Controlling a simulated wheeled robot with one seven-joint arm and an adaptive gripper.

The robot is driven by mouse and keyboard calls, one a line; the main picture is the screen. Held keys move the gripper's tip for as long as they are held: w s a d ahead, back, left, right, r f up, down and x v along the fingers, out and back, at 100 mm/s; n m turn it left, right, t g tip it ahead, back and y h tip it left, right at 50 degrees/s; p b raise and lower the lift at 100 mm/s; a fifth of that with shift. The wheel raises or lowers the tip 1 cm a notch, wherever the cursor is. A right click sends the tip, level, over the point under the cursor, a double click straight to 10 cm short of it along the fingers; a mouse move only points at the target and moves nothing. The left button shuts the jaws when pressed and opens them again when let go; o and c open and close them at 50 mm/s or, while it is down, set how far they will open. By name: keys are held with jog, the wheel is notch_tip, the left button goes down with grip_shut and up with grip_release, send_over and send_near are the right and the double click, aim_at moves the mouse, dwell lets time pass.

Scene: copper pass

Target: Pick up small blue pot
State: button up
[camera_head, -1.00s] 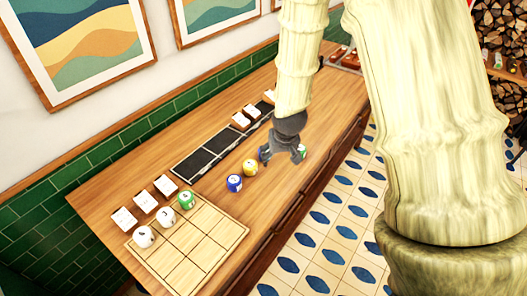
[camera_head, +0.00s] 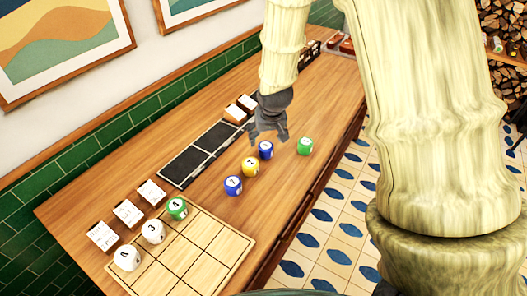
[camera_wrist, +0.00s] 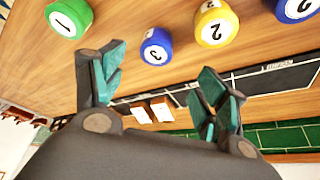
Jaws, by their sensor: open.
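Two small blue pots stand on the wooden counter in the head view. One blue pot (camera_head: 265,150) is just below my gripper (camera_head: 268,132), and the other (camera_head: 233,186) is nearer the grid board. In the wrist view, the blue pot marked 3 (camera_wrist: 156,46) lies just beyond the gap between my teal fingertips (camera_wrist: 163,72). The other blue pot, marked 2 (camera_wrist: 297,8), is cut off at the upper right. My gripper is open and empty; whether a finger touches a pot is unclear.
A yellow pot (camera_head: 250,167) sits between the blue ones, and a green pot (camera_head: 305,146) stands to the right. The grid board (camera_head: 210,250) holds white and green pots at its left. Black panels (camera_head: 188,166) and white cards (camera_head: 128,212) line the wall side.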

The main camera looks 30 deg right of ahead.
aim_at(266, 146)
jog(key=shift+p+x, duration=0.65)
jog(key=shift+x, duration=1.95)
jog(key=shift+d+p+x, duration=0.15)
jog(key=shift+p+x, duration=0.4)
jog(key=shift+x, duration=0.2)
jog(key=shift+d+p+x, duration=0.2)
jog(key=shift+p+x, duration=0.35)
jog(key=shift+x, duration=0.25)
jog(key=shift+p+x, duration=0.3)
jog(key=shift+x, duration=0.75)
jog(key=c, duration=1.2)
